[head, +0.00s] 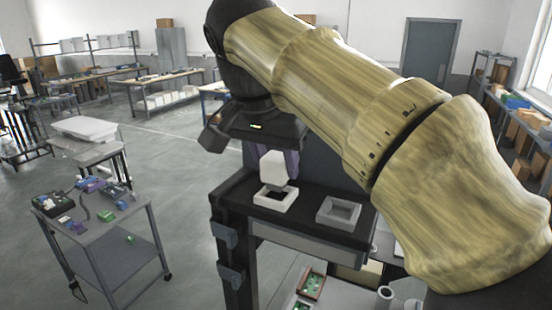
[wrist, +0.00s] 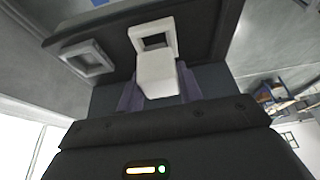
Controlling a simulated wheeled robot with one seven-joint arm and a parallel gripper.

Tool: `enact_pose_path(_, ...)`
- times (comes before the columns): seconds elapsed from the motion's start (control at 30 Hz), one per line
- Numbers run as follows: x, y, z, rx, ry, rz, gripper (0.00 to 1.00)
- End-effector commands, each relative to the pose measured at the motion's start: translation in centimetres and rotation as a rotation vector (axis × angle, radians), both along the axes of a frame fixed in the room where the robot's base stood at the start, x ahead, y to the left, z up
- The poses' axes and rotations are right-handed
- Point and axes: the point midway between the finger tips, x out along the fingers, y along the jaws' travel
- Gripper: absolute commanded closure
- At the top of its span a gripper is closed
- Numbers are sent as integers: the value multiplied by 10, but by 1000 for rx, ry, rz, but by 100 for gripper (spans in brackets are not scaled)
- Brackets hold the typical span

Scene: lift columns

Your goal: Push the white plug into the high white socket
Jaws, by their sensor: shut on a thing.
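The white plug (head: 274,168) is a block held upright between the purple fingers of my gripper (head: 283,164). In the wrist view, the plug (wrist: 156,77) sits between both fingers of my gripper (wrist: 158,92). The high white socket (head: 275,205) is a square frame on the black top of the column. The plug hangs just above its back part, and the dark opening shows in front of the plug. In the wrist view, the white socket (wrist: 152,29) shows beyond the plug, which covers its near edge. Whether the plug touches the socket is hard to tell.
A grey square socket (head: 338,222) stands on the same black top, right of the white one. A grey cart (head: 100,236) with small parts stands at the left, with open floor between.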

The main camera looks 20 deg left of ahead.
Motion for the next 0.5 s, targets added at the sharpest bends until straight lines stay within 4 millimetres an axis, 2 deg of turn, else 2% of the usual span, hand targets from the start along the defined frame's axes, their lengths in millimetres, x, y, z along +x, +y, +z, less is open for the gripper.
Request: enact_pose_path(0.5, 0, 0, -8, 0, 0, -1, 84)
